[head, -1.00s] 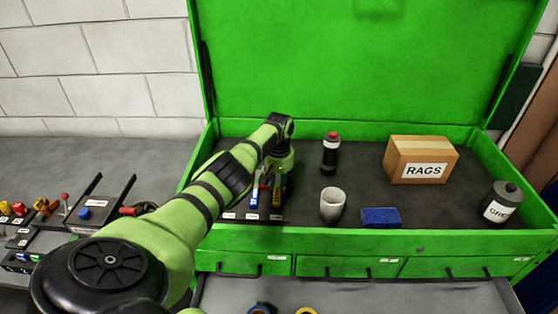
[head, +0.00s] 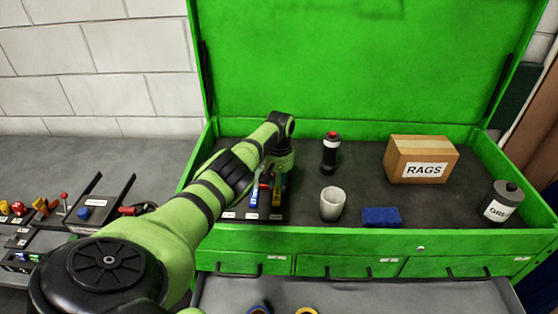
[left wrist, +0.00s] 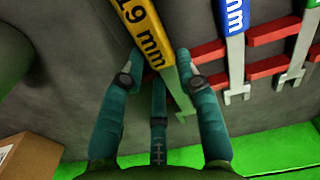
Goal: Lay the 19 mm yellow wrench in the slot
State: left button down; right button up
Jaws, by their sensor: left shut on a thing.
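The yellow wrench marked 19 mm (left wrist: 143,30) runs between the fingers of my left gripper (left wrist: 160,66), which is shut on it. Its grey jaw end points down the picture between the fingers. A red slotted rack (left wrist: 266,68) lies beneath, and the wrench crosses its line left of a blue wrench (left wrist: 232,40). I cannot tell whether the yellow wrench touches the rack. In the head view my left gripper (head: 275,178) points down into the green chest, and the yellow wrench (head: 277,191) shows right of the blue one (head: 254,196). My right gripper is out of view.
The green front wall (head: 450,242) and raised lid (head: 350,60) bound the chest.

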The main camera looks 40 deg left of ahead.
pick_arm(q)
jog(key=shift+s+d, duration=0.15)
jog(key=shift+r+p, duration=0.1)
jog(key=shift+p, duration=0.2)
jog(key=shift+c, duration=2.4)
grip_release()
jog(key=shift+r, duration=0.15)
jog(key=shift+a, duration=0.2)
jog(key=shift+r+p, duration=0.5)
jog(key=shift+r, duration=3.05)
jog(key=shift+d+f, duration=0.15)
